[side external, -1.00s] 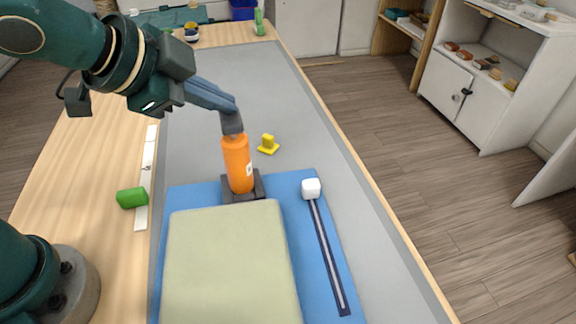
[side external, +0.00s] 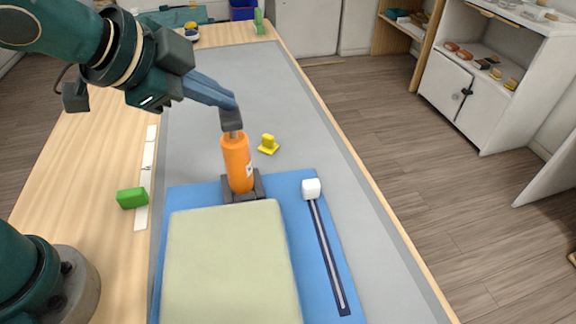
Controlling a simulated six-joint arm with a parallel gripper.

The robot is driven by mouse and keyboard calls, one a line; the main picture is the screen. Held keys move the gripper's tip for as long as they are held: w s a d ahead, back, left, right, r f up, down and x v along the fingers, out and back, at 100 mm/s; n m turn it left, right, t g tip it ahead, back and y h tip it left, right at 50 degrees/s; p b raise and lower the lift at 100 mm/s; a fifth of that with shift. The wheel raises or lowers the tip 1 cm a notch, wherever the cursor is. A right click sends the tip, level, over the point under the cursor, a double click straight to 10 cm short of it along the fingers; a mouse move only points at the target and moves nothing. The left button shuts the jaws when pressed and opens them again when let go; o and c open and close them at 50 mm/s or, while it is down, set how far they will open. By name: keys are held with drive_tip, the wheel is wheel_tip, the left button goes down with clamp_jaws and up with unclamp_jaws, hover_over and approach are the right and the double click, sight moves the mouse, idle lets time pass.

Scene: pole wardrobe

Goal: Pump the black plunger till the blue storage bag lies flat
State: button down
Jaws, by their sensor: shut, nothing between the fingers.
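An orange pump cylinder (side external: 237,163) stands upright in a dark base (side external: 243,189) at the far end of the blue storage bag (side external: 286,192). A thick pale-green block (side external: 227,263) covers most of the bag and stands raised above the blue border. My gripper (side external: 231,120) is shut and empty over the top of the cylinder, its fingers sloping down from the left. A short thin rod (side external: 235,134) shows between the dark piece at the finger ends and the cylinder. I cannot tell how much of that dark piece is the black plunger.
A white slider (side external: 311,189) sits at the far end of a dark strip (side external: 328,260) on the bag's right side. A yellow piece (side external: 268,144) stands behind the pump. A green block (side external: 131,198) lies left. The grey worktop beyond is mostly clear.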

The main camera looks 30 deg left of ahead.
sight(222, 116)
drive_tip(key=shift+r, duration=1.35)
wheel_tip(222, 116, up, 6)
idle(0.7)
drive_tip(key=s+a+f+n+g, duration=0.1)
drive_tip(key=s+a+f+n, duration=0.3)
drive_tip(key=s+f+n, duration=0.1)
drive_tip(key=s+a+f+n+g+y, duration=0.1)
drive_tip(key=s+a+f+n+g, duration=0.1)
drive_tip(key=s+a+f+n, duration=0.2)
drive_tip(key=s+f+n, duration=0.1)
drive_tip(key=s+f, duration=0.2)
drive_tip(key=s, duration=0.1)
drive_tip(key=shift+s+a+n, duration=0.35)
drive_tip(key=shift+s+n, duration=0.05)
